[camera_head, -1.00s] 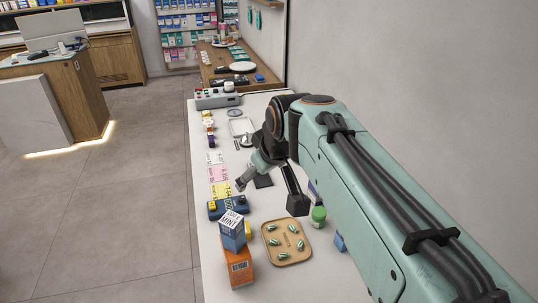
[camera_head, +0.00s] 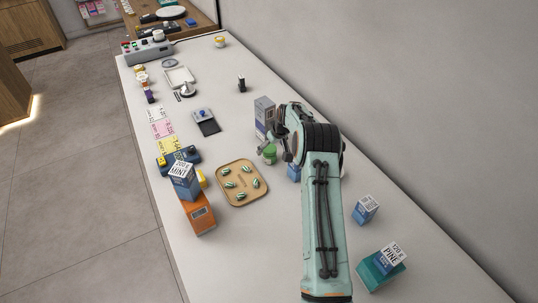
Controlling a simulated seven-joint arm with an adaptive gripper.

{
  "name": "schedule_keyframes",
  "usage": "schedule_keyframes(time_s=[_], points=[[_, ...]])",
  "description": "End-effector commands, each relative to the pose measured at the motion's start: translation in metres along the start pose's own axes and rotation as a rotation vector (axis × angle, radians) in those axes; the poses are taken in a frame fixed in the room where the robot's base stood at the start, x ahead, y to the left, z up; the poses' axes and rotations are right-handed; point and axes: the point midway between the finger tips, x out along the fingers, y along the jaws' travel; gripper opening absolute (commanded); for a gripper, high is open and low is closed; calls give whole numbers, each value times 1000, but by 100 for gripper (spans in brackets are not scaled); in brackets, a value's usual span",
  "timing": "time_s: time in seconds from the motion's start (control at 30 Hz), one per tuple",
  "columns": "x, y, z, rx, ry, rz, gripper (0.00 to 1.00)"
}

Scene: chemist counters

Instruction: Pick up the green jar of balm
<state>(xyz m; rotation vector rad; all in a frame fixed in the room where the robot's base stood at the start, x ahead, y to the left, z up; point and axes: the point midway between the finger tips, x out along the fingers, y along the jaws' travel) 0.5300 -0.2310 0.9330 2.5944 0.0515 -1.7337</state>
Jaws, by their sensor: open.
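The green jar of balm (camera_head: 270,153) stands on the white counter, just beyond the upper right corner of the tan tray. It is small, and my gripper partly covers it. My gripper (camera_head: 275,149) is open at the end of my arm, with its fingers pointing down and left, right at the jar in the picture. One grey finger shows at the jar's upper left and another dark part at its right. I cannot tell whether the fingers touch the jar or hang above it.
A tall grey box (camera_head: 264,113) stands close behind the jar. The tan tray (camera_head: 262,196) holds several striped pieces. A blue mint box (camera_head: 183,182) and an orange box (camera_head: 199,218) stand left. A blue box (camera_head: 365,209) and a teal pine box (camera_head: 381,268) stand right.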

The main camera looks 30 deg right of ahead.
Motion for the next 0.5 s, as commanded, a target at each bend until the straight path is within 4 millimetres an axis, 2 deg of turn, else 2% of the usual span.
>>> schedule_keyframes(time_s=[0.1, 0.2, 0.47, 0.5], points=[[16, 0, 0, 0, 0, 0, 80], [23, 0, 0, -1, 1, 0, 80], [25, 0, 0, -2, 0, 0, 80], [25, 0, 0, -2, 0, 0, 71]])
